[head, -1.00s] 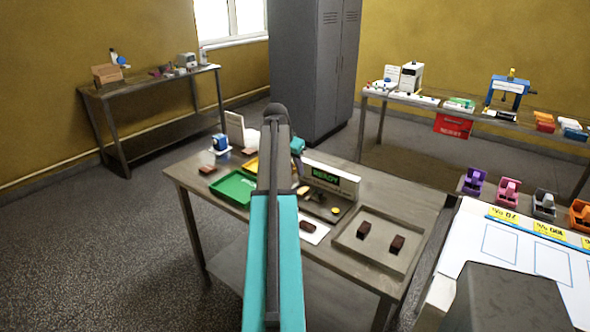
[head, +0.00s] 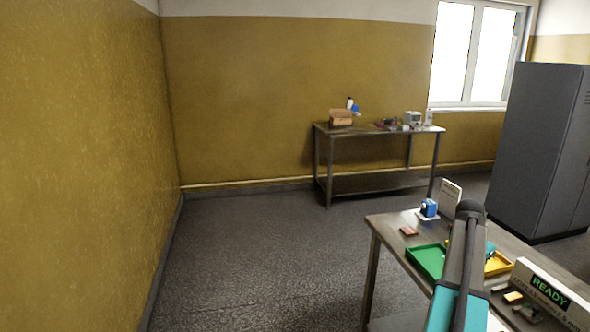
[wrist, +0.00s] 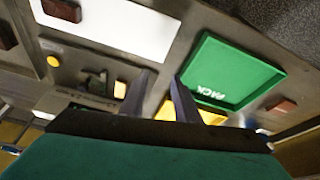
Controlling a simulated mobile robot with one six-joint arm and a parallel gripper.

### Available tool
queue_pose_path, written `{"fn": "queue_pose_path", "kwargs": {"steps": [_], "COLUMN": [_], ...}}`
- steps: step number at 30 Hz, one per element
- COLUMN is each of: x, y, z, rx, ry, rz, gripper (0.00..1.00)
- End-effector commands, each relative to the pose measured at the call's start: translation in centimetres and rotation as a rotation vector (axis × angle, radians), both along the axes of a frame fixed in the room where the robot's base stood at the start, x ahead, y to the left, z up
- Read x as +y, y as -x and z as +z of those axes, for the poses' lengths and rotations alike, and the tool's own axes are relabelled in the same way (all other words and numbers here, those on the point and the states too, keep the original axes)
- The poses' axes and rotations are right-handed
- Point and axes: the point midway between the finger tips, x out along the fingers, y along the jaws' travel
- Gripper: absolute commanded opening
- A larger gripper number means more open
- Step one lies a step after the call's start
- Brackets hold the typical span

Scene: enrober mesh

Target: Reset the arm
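My arm, teal with dark links, rises at the lower right of the head view over the near table (head: 385,225). In that view its gripper end is largely hidden behind the arm. In the wrist view my gripper (wrist: 161,76) shows two dark fingers standing apart with nothing between them. The green tray also shows in the head view (head: 424,262), left of my arm.
A READY sign box (head: 549,296) stands right of my arm. A blue device (head: 429,208) and a brown block (head: 408,231) sit on the table's far left part. A back table (head: 372,131) and a grey cabinet (head: 538,150) stand beyond. Open floor (head: 255,260) lies left.

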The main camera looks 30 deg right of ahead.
Motion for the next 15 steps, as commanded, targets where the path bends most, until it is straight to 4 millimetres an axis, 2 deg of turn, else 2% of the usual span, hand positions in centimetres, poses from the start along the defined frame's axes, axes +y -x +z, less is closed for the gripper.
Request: {"fn": "queue_pose_path", "kwargs": {"steps": [1,6,15], "x": [1.8,7.0,17.0], "y": [-1.7,-6.7,-13.7], "z": [-1.1,-4.4,-9.7], "rx": [0.005,0.020,0.048], "ry": [-0.010,-0.040,-0.090], "rz": [0.045,0.185,0.429], "gripper": [0.29,0.29,0.29]}}
